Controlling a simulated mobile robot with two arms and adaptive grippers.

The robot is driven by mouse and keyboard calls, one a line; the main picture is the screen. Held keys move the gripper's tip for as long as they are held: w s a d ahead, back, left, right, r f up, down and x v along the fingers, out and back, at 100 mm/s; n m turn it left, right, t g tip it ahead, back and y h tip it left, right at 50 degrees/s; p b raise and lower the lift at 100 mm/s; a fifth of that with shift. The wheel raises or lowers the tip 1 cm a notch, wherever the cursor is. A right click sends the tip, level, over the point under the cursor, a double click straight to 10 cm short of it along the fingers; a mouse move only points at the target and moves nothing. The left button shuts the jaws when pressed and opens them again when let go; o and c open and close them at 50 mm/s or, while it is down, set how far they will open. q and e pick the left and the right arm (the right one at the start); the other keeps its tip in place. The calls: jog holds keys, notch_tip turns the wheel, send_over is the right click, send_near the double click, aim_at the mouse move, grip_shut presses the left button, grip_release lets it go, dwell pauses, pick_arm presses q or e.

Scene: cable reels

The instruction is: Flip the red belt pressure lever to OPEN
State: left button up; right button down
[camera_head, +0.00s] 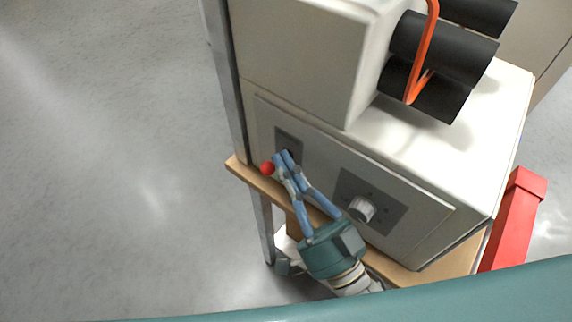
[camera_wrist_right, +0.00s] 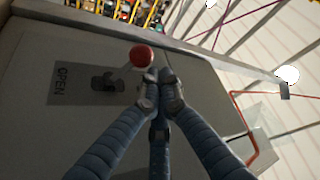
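The belt pressure lever has a round red knob (camera_head: 267,168) that stands out from a dark plate (camera_head: 289,140) on the machine's front panel. In the right wrist view the red knob (camera_wrist_right: 142,56) is just above and left of my fingertips, with the lever's dark base (camera_wrist_right: 108,84) to its lower left. The word OPEN (camera_wrist_right: 62,79) is on the plate, on the side away from the knob. My right gripper (camera_head: 281,156) has its fingertips drawn together right beside the knob. It appears shut and empty; whether it touches the lever is unclear. My left gripper is not in view.
Black rollers (camera_head: 440,52) with an orange handle (camera_head: 424,45) are above. A wooden ledge (camera_head: 408,273) runs below the panel. A red beam (camera_head: 514,220) stands at right; open floor lies left.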

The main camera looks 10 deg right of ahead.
aim_at(270, 175)
jog(key=shift+s+a+f+n+y+b, duration=0.15)
jog(key=shift+f+n+y+b, duration=0.2)
jog(key=shift+n, duration=0.35)
jog(key=shift+s+a+f+n+y+b, duration=0.1)
jog(key=shift+n+y, duration=0.35)
jog(key=shift+n, duration=0.25)
jog(key=n+g+y, duration=0.1)
jog(key=n, duration=0.1)
jog(key=f+n+y+b, duration=0.1)
jog(key=n+y, duration=0.1)
jog(key=f+n+g+y, duration=0.1)
jog(key=n, duration=0.2)
jog(key=shift+s+a+f+g, duration=0.25)
jog(key=shift+s+a+g, duration=0.05)
jog(key=shift+s+a, duration=0.1)
jog(key=v, duration=0.7)
jog(key=shift+f, duration=0.2)
jog(key=shift+s+d, duration=0.1)
jog(key=shift+s, duration=0.05)
